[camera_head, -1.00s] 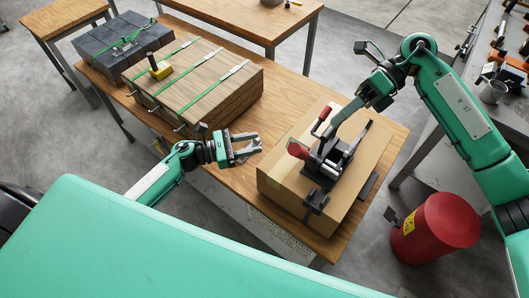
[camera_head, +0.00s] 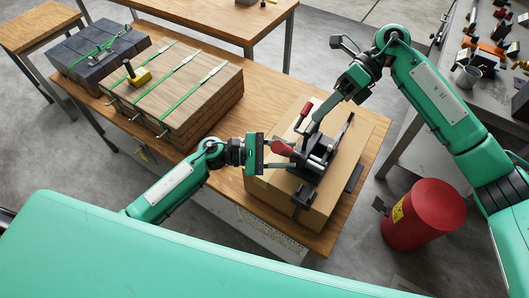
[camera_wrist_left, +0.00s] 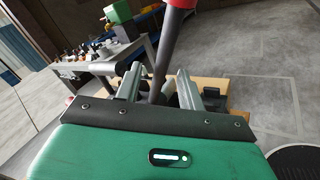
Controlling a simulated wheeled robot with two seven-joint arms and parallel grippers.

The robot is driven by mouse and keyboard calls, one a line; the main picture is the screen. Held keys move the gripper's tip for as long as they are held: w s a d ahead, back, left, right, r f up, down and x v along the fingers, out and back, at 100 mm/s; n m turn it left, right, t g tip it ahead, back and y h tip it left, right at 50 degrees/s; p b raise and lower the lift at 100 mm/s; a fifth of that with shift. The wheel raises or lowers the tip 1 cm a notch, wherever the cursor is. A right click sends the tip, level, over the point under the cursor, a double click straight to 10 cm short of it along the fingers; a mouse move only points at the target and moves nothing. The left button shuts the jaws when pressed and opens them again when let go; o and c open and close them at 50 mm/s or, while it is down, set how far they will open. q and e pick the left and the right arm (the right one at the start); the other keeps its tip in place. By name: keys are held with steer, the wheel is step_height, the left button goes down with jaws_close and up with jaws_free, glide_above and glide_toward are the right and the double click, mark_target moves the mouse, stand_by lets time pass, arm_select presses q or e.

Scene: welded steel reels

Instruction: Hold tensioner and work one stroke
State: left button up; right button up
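The black tensioner (camera_head: 316,160) sits on top of a cardboard box (camera_head: 272,197). It has a lever with a red knob (camera_head: 283,148) on its left and a red grip (camera_head: 306,108) at its far side. My left gripper (camera_head: 264,153) is at the red-knobbed lever. In the left wrist view its fingers (camera_wrist_left: 158,88) are apart, with the dark lever shaft (camera_wrist_left: 161,62) between them and the red knob above. Whether they touch the shaft is unclear. My right gripper (camera_head: 325,115) reaches down to the far side of the tensioner; its fingertips are unclear.
A strapped wooden crate (camera_head: 190,118) with a yellow-and-black tool (camera_head: 137,74) and a strapped dark block (camera_head: 97,55) stand on the wooden table (camera_head: 226,182) to the left. A red drum (camera_head: 424,214) stands on the floor to the right. A grey bench (camera_head: 433,115) with tools is beyond.

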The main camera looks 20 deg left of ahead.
mark_target(305, 142)
arm_select(q)
steer(key=x, duration=0.4)
steer(key=shift+d, duration=0.2)
jaws_close()
steer(key=c, duration=0.8)
jaws_free()
stand_by(0.4)
jaws_close()
stand_by(0.8)
